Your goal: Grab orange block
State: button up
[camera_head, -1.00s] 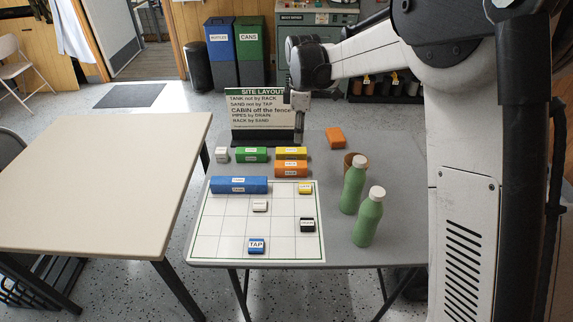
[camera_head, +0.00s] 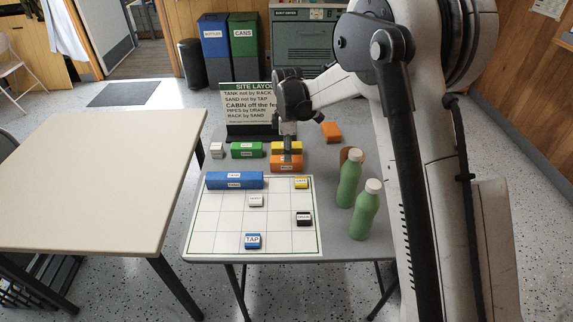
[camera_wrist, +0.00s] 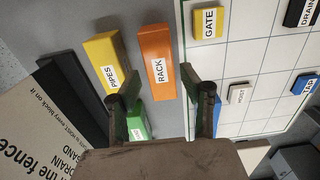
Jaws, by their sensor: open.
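The orange block labelled RACK (camera_head: 280,166) lies on the grey table just behind the white grid board (camera_head: 232,222). In the wrist view the orange block (camera_wrist: 157,62) points lengthwise toward my gripper (camera_wrist: 160,92), with its near end about between the open fingers. My gripper (camera_head: 287,152) hangs over the row of blocks in the head view and hides part of the orange one. Nothing is held. Whether a finger touches the block cannot be told. A second, unlabelled-looking orange block (camera_head: 331,132) lies further back to the right.
The yellow PIPES block (camera_wrist: 105,62) is close beside RACK, and a green block (camera_head: 246,149) is to its left. A blue block (camera_head: 235,180) lies on the board. The layout sign (camera_head: 250,105) stands behind. Two green bottles (camera_head: 348,184) (camera_head: 365,210) stand right of the board.

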aim_at(287, 164)
jog(key=f, duration=0.5)
jog(key=shift+a+b, duration=0.2)
jog(key=shift+b, duration=0.1)
jog(key=shift+c, duration=0.3)
jog(key=c, duration=0.9)
jog(key=shift+r, duration=0.15)
